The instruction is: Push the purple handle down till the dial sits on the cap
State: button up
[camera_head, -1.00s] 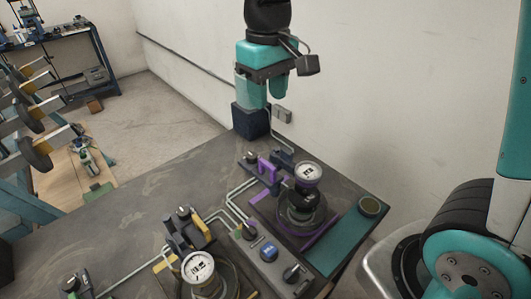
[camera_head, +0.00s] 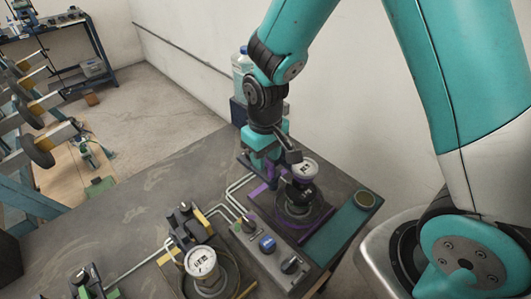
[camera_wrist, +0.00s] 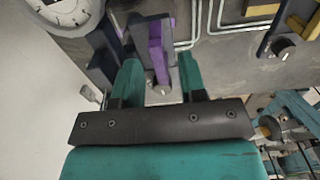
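The purple handle (camera_wrist: 157,52) stands between my two gripper fingers in the wrist view. My gripper (camera_wrist: 158,72) is open, with visible room on both sides of the handle. In the head view my gripper (camera_head: 264,168) is low over the purple station and hides most of the handle. I cannot make out the cap or any gap under the dial.
A yellow station with its own white dial (camera_head: 200,261) and lever is at the front. A control box with a blue knob (camera_head: 267,244) lies between the stations.

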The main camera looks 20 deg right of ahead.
aim_at(266, 173)
grip_shut()
notch_tip(266, 173, down, 5)
jog(key=b, duration=0.3)
jog(key=shift+f+b, duration=0.1)
jog(key=shift+b, duration=0.3)
jog(key=shift+s, duration=0.1)
grip_release()
